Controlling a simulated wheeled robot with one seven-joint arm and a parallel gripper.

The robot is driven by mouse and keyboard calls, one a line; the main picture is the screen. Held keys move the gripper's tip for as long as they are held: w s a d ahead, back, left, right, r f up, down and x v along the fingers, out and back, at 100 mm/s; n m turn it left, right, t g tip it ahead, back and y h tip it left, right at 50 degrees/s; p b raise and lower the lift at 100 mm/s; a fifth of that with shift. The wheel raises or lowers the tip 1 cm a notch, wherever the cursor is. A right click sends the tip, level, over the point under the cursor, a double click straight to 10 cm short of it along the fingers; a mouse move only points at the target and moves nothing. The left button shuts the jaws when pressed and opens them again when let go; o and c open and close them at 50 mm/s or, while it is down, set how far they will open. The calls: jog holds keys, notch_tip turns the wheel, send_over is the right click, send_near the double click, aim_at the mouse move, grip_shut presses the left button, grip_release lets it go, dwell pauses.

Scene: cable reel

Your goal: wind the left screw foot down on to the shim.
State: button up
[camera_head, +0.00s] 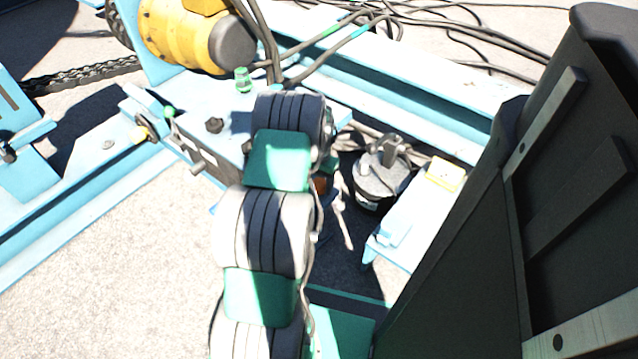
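My arm rises through the middle of the head view and hides the floor and part of the blue frame behind it. My gripper is hidden behind my own arm links, so neither its fingers nor anything in them shows. I cannot make out the left screw foot or the shim for certain. A dark knob (213,125) stands on a light blue plate of the frame, left of my arm. I cannot tell whether any of these belongs to the screw foot.
A yellow motor (183,32) with a dark end is at the back left, near a chain (85,74). Dark cables (350,28) cross the light blue beams. The lower-left floor is clear.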

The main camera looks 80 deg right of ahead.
aim_at(319, 182)
jog(key=shift+o, duration=0.9)
notch_tip(319, 182, up, 8)
jog(key=p, duration=0.3)
jog(key=shift+f, duration=0.1)
